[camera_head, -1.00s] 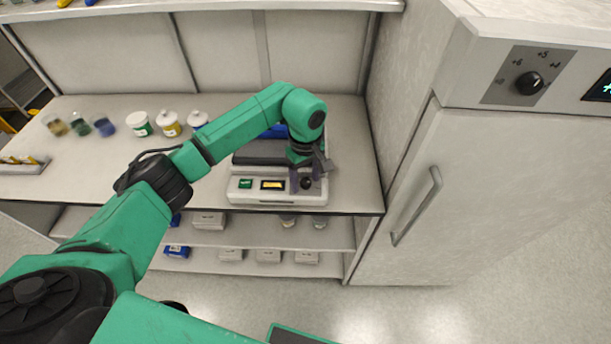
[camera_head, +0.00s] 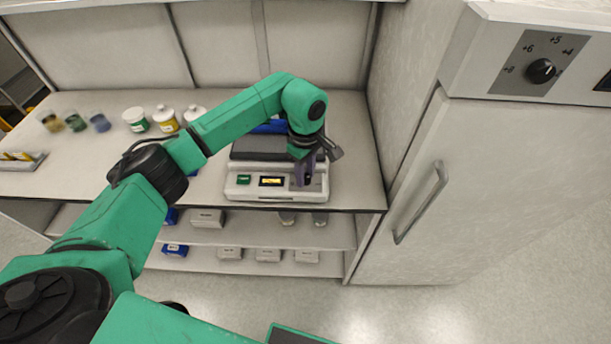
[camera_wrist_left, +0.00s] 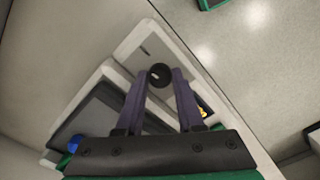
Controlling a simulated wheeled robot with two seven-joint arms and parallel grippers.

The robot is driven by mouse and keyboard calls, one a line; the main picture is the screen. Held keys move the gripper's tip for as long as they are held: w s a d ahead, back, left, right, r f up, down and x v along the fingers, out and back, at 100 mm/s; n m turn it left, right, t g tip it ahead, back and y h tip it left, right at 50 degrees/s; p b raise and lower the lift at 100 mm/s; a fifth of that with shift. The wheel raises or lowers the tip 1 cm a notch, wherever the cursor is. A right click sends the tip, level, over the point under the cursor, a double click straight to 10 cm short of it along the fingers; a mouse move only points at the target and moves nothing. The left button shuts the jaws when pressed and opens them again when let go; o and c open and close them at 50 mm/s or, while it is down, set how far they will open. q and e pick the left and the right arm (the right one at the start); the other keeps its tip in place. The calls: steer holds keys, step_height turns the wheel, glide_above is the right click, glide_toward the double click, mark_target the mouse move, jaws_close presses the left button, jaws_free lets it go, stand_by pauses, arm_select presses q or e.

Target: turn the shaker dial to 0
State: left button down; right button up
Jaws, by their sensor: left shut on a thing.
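The shaker (camera_head: 240,188) is a white unit with a dark platform near the front edge of the bench. Its front panel has a green button (camera_head: 244,180), a small lit yellow display (camera_head: 271,182) and the round black shaker dial (camera_wrist_left: 160,74). My left gripper (camera_head: 306,180) reaches down over the right part of the panel. In the left wrist view its two fingers (camera_wrist_left: 161,82) stand on either side of the dial, shut on it. The dial's pointer and marks are too small or hidden to read. My right gripper is not in view.
A white fridge (camera_head: 460,190) with a handle and its own dial (camera_head: 541,71) stands at the right. Several jars (camera_head: 166,118) stand on the bench left of my arm. Boxes (camera_head: 207,219) sit on the shelf below.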

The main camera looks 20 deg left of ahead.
arm_select(q)
steer(key=n+b, duration=0.2)
steer(key=n, duration=0.1)
steer(key=shift+w+n, duration=0.1)
steer(key=shift+n, duration=0.2)
steer(key=n+b, duration=0.2)
steer(key=n, duration=0.2)
steer(key=shift+n, duration=0.3)
steer(key=n+b, duration=0.1)
steer(key=n, duration=0.3)
steer(key=shift+r, duration=0.1)
steer(key=n+b, duration=0.1)
steer(key=n, duration=0.4)
steer(key=n+b, duration=0.1)
steer(key=n, duration=0.3)
steer(key=shift+r+n, duration=0.1)
steer(key=shift+n, duration=0.2)
steer(key=n, duration=0.5)
steer(key=shift+n, duration=0.3)
steer(key=n, duration=0.4)
steer(key=shift+b, duration=0.4)
steer(key=n, duration=0.5)
steer(key=shift+r, duration=0.1)
steer(key=shift+n, duration=0.3)
